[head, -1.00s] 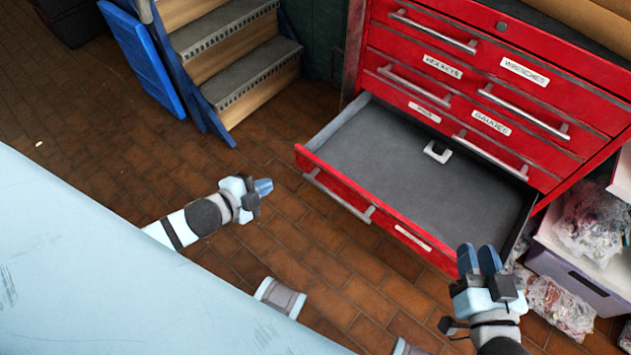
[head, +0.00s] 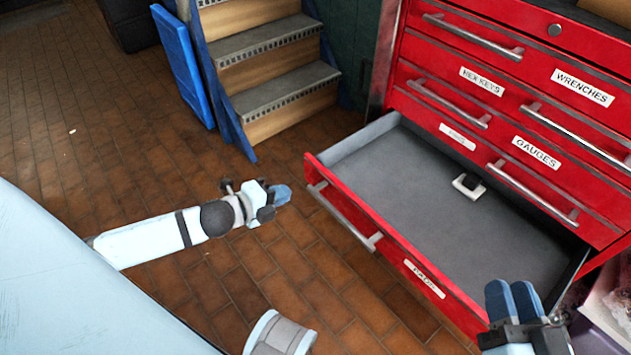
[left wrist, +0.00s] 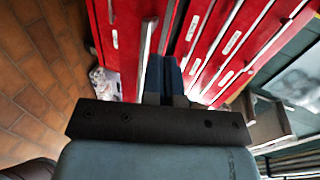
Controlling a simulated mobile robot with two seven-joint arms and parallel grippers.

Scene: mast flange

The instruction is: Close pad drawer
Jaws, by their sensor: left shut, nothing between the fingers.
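The pad drawer (head: 370,235) is the lowest red drawer of the tool chest and stands pulled far out. Its grey inside holds one small white square piece with a dark centre (head: 468,187). A metal bar handle (head: 345,218) runs along its front, beside a white label. My left gripper (head: 283,195) is shut and empty, just left of the drawer front and apart from it. In the left wrist view its fingers (left wrist: 164,80) point toward the red drawer fronts. My right gripper (head: 513,300) is near the drawer's right front corner; its fingers look together, with nothing visible between them.
The red chest's other drawers (head: 500,110) are closed, labelled wrenches, hex keys and gauges. Wooden steps (head: 265,75) with a blue side panel (head: 183,65) stand at the back left. Brown tiled floor (head: 110,150) is clear left of the drawer. Plastic-wrapped items lie at the lower right.

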